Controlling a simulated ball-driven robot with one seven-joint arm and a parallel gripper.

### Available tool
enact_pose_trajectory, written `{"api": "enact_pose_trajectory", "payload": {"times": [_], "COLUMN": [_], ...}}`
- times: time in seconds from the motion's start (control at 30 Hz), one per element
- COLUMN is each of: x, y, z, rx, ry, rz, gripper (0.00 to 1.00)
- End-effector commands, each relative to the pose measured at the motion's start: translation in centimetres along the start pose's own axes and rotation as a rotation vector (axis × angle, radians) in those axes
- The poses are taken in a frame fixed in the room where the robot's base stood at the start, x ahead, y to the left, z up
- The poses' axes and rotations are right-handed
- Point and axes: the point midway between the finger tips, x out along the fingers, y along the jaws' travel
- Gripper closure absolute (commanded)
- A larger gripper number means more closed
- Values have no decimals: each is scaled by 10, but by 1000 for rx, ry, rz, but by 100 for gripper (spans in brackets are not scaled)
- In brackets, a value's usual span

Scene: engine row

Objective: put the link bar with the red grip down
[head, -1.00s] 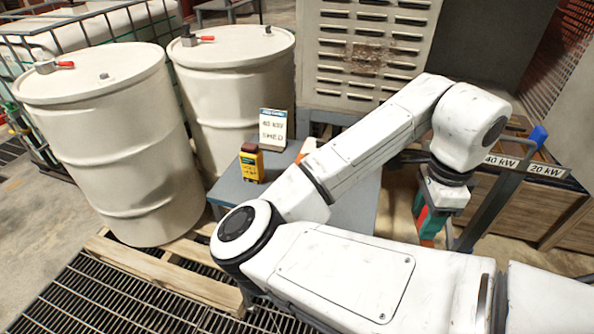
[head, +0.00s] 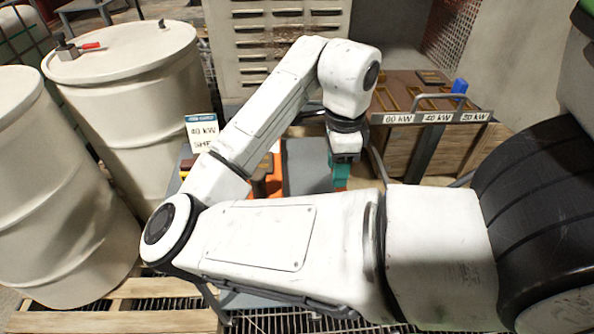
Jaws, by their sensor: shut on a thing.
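My gripper (head: 341,172) hangs over the right part of the blue-grey table (head: 305,165), in front of the wooden crate. Its teal fingers show just above my forearm, which hides the tips. I cannot see whether the bar touches anything. Orange things (head: 272,178) show on the table, partly hidden behind my arm.
White drums (head: 130,100) stand at the left. A louvred cabinet (head: 275,40) is behind the table.

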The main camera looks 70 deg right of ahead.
Motion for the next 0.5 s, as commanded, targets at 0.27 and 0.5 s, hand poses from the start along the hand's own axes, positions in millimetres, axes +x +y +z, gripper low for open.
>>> {"api": "enact_pose_trajectory", "payload": {"times": [0.27,0.5], "x": [27,68], "y": [-58,-86], "z": [26,38], "rx": [-3,-1], "ry": [-1,-1], "rz": [3,3], "gripper": [90,90]}}
